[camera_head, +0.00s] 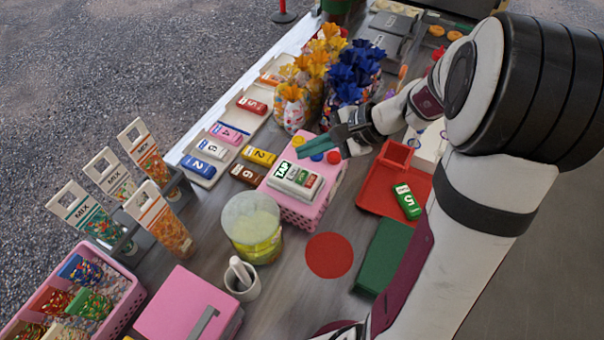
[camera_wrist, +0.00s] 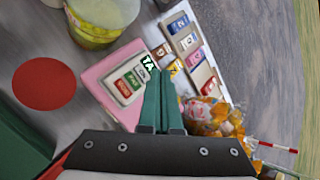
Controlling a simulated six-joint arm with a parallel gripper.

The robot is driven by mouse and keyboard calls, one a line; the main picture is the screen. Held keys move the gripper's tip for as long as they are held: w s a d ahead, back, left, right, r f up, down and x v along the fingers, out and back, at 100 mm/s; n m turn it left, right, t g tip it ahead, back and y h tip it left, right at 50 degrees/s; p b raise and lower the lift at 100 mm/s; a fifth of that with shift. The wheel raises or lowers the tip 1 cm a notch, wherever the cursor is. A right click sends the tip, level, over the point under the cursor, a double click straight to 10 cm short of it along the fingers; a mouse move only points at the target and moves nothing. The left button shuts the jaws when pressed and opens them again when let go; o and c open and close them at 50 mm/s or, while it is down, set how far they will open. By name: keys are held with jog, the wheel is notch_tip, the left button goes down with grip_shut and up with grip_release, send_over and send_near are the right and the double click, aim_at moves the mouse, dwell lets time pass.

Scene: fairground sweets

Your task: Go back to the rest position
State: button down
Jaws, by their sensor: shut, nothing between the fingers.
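My gripper (camera_head: 318,148) has green fingers that are shut and empty. In the head view it hangs above the far end of the pink box (camera_head: 297,211), which carries a white card reader marked TAP (camera_head: 296,180). In the wrist view my gripper (camera_wrist: 158,88) points down over the counter, beside the card reader (camera_wrist: 127,84) and the pink box (camera_wrist: 98,88). The rest position itself is not marked by anything I see.
Wrapped sweet bags (camera_head: 345,75) stand close behind the gripper. A red tray (camera_head: 377,199) holds a green block (camera_head: 407,201). A tub with yellow contents (camera_head: 252,228) and a white mortar (camera_head: 242,282) stand nearer. Bare counter surrounds the red disc (camera_head: 329,255).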

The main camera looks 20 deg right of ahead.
jog(key=s+a+r+n+g+h, duration=0.1)
jog(key=s+a+r+n+g, duration=0.15)
jog(key=s+a, duration=0.35)
jog(key=s+a+r+n+g+h, duration=0.1)
jog(key=s+a+n+g, duration=0.2)
jog(key=s, duration=0.5)
jog(key=s+d+n+h, duration=0.1)
jog(key=s+n+h, duration=0.2)
jog(key=s, duration=0.6)
jog(key=shift+s+d+f+n+h, duration=0.25)
jog(key=shift+s+n+h, duration=0.15)
jog(key=shift+n, duration=0.35)
